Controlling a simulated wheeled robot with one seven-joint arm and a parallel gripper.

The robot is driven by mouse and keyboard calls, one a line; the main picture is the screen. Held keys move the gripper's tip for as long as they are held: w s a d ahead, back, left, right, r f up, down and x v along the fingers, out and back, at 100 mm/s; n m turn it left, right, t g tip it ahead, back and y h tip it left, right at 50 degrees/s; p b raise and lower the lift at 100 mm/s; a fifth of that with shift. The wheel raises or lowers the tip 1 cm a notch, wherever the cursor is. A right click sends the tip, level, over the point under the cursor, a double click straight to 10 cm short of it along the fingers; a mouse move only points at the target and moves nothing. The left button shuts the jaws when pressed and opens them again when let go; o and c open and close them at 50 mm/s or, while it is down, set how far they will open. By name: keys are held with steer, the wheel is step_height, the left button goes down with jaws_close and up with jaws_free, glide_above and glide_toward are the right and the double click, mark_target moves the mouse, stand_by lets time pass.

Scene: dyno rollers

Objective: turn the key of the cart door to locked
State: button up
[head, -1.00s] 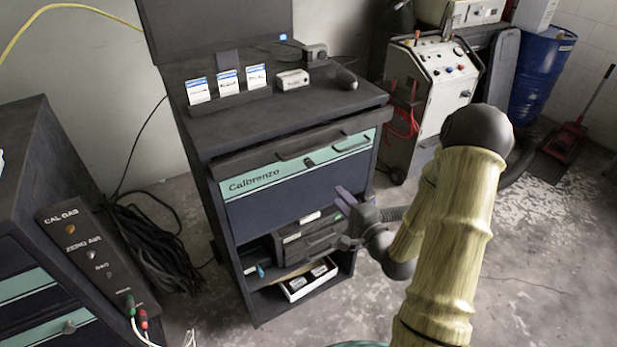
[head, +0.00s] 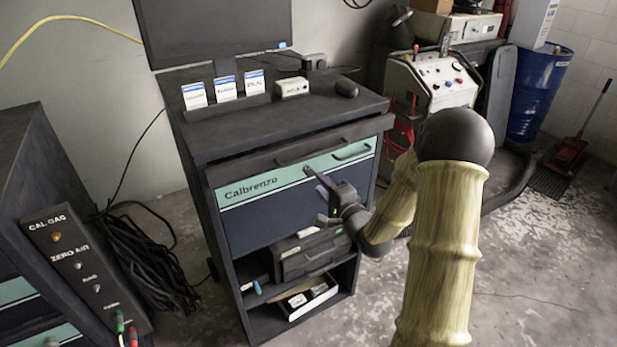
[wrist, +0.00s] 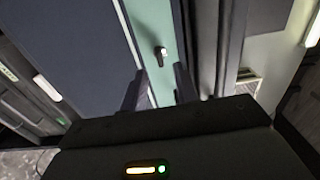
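The dark cart (head: 290,135) has a door with a teal band marked "Calbrenzo" (head: 250,190) above a dark blue panel. The key (wrist: 161,55) is a small dark and silvery piece standing out of the teal band in the wrist view. I cannot tell its turn setting. My gripper (wrist: 159,88) is open, its two fingers apart on either side of the key's line. The key shows beyond the fingertips, with nothing between the fingers. In the head view my gripper (head: 320,183) is in front of the door by the band and mostly covers the lock.
A bar handle (head: 352,152) sits on the band's right. Open shelves below hold a dark case (head: 310,257) and a white box (head: 308,299). A second dark cabinet (head: 40,170) stands at left, a white wheeled machine (head: 440,85) at right.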

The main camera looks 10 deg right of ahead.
mark_target(311, 175)
steer(key=x, duration=0.4)
steer(key=shift+a, duration=0.1)
steer(key=shift+w+a, duration=0.2)
steer(key=shift+w, duration=0.2)
steer(key=shift+c, duration=0.4)
